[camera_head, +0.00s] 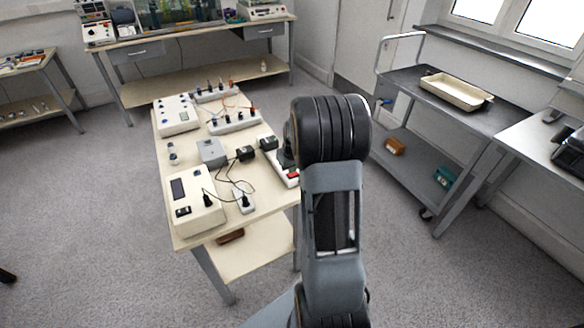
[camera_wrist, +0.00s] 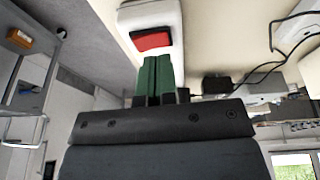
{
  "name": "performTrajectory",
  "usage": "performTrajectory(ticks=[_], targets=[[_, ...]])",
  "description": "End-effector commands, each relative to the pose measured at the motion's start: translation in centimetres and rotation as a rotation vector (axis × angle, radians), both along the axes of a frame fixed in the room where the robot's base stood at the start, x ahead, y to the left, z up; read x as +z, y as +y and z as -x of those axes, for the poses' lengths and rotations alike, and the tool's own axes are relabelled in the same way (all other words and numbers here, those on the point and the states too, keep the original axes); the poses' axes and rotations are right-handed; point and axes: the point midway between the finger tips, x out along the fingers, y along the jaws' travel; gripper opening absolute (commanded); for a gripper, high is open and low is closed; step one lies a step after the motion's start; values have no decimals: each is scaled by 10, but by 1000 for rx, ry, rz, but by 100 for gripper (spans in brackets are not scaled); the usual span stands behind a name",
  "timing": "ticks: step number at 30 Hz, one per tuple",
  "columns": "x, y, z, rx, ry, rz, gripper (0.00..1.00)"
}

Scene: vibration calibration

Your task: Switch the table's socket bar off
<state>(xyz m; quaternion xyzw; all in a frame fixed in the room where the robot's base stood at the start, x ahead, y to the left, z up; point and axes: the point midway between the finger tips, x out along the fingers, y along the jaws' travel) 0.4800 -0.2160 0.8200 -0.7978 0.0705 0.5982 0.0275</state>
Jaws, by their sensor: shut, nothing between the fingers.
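The white socket bar (camera_head: 279,167) lies along the right edge of the table (camera_head: 258,208), partly hidden by my arm. Its red rocker switch (camera_head: 293,175) is at the near end. In the wrist view the socket bar (camera_wrist: 171,20) fills the top middle, and the red switch (camera_wrist: 152,40) faces me. My gripper (camera_wrist: 156,60) has its green fingers shut together and empty. The fingertips are just below the switch in that picture, close to it; I cannot tell whether they touch. The gripper is hidden behind my arm in the head view.
Black plugs and adapters (camera_head: 246,153) with cables lie beside the bar. A cream meter box (camera_head: 190,205) and a grey box (camera_head: 212,152) stand on the table. A grey trolley (camera_head: 405,82) with a tray is at the right. Open floor lies to the left.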

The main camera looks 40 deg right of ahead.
Motion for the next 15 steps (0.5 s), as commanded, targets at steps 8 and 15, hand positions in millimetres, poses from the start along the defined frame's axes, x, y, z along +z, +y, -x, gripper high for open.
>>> performTrajectory(ticks=[8, 15], targets=[[58, 6, 9, 1, -5, 2, 0], [95, 9, 20, 1, -3, 2, 0]])
